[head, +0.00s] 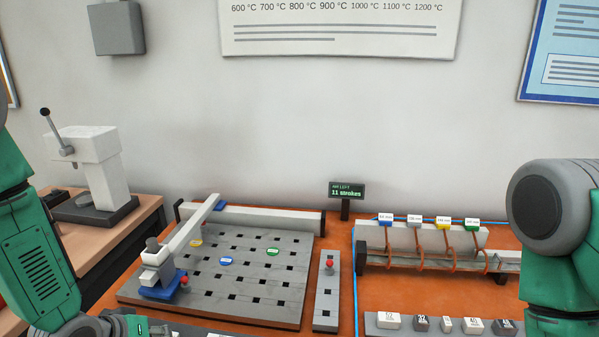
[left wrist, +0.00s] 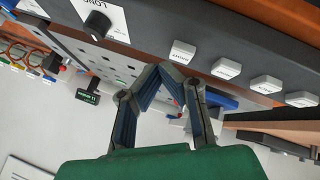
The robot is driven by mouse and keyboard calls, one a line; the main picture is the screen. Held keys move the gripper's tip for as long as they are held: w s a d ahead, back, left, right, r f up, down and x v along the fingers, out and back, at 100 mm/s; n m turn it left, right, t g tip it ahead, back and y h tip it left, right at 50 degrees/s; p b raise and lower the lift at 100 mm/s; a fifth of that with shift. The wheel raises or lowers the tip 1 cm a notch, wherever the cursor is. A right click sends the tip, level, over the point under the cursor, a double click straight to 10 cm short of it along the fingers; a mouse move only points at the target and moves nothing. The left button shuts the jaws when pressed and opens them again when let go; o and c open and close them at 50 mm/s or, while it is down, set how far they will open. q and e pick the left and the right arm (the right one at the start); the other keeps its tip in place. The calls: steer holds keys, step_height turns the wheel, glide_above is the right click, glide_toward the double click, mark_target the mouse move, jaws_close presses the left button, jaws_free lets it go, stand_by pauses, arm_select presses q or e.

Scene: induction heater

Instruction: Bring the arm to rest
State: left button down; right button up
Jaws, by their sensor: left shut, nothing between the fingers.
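My left arm (head: 33,245) comes in from the left in the head view and bends down to the bottom edge. Its gripper shows in the left wrist view (left wrist: 176,76), with the fingers shut and nothing held. A grey plate with square holes (head: 228,300) lies on the orange bench. A pale bar with a blue-based block (head: 163,275) lies across its left part. In the left wrist view, parts of the plate show behind the fingers; I cannot tell the distance. My right arm (head: 560,245) stands at the right edge; its gripper is out of view.
A small display (head: 346,190) reads "11 strokes". A rail with copper coils (head: 440,250) stands at the right. A panel with a black knob (left wrist: 97,25) and several white buttons (left wrist: 226,68) shows near the gripper. A white press (head: 95,165) stands on a side table.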

arm_select(q)
steer(key=s+d+f+m+g+y+b, duration=0.1)
steer(key=s+f+m+g+b, duration=0.1)
steer(key=s+f, duration=0.8)
steer(key=s+d+f+m+g+y+b, duration=0.1)
steer(key=s+f+g+b, duration=0.3)
steer(key=s+f, duration=0.6)
steer(key=s+m+y+b, duration=0.1)
steer(key=s+b, duration=0.1)
steer(key=s, duration=0.4)
steer(key=shift+s+d+f+g, duration=0.2)
steer(key=shift+d+f+g, duration=0.05)
steer(key=shift+f+g, duration=0.15)
steer(key=shift+w, duration=0.15)
